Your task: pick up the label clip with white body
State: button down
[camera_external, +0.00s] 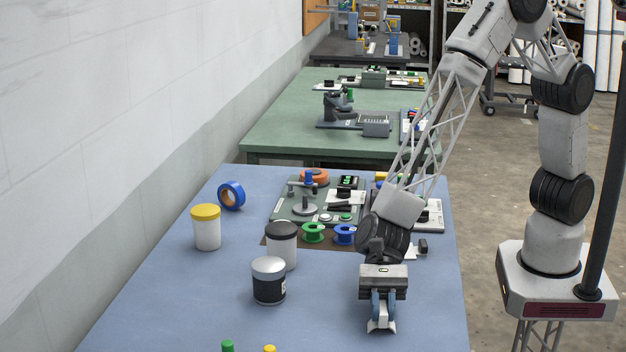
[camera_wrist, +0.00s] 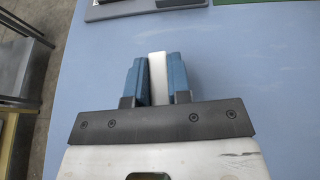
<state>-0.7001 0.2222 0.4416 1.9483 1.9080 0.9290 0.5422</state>
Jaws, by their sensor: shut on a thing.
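The label clip with white body (camera_wrist: 157,77) shows in the wrist view as a narrow white block between the two blue finger pads. My gripper (camera_wrist: 157,80) is shut on it, with a pad against each side. In the external view my gripper (camera_external: 381,312) points down over the front right part of the blue table. A white piece of the clip (camera_external: 381,326) shows at the fingertips there. Most of the clip is hidden by the fingers, and I cannot tell whether it touches the table.
Left of my gripper stand a black jar with a silver lid (camera_external: 268,281), a jar with a dark lid (camera_external: 282,246) and a yellow-lidded jar (camera_external: 207,228). A blue tape roll (camera_external: 231,195) and a green-grey board (camera_external: 290,212) lie farther back. The blue table (camera_external: 180,300) is clear at front left.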

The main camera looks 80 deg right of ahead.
aim_at(384, 307)
jog(key=shift+r, duration=0.1)
jog(key=shift+r, duration=0.8)
notch_tip(384, 307, up, 2)
jog(key=s+d, duration=0.3)
jog(key=d, duration=0.1)
jog(key=s+d, duration=0.4)
jog(key=s+d+r, duration=0.1)
jog(key=s+d, duration=0.2)
jog(key=d, duration=0.1)
jog(key=shift+s+r, duration=0.1)
jog(key=shift+s, duration=0.2)
jog(key=shift+d, duration=0.1)
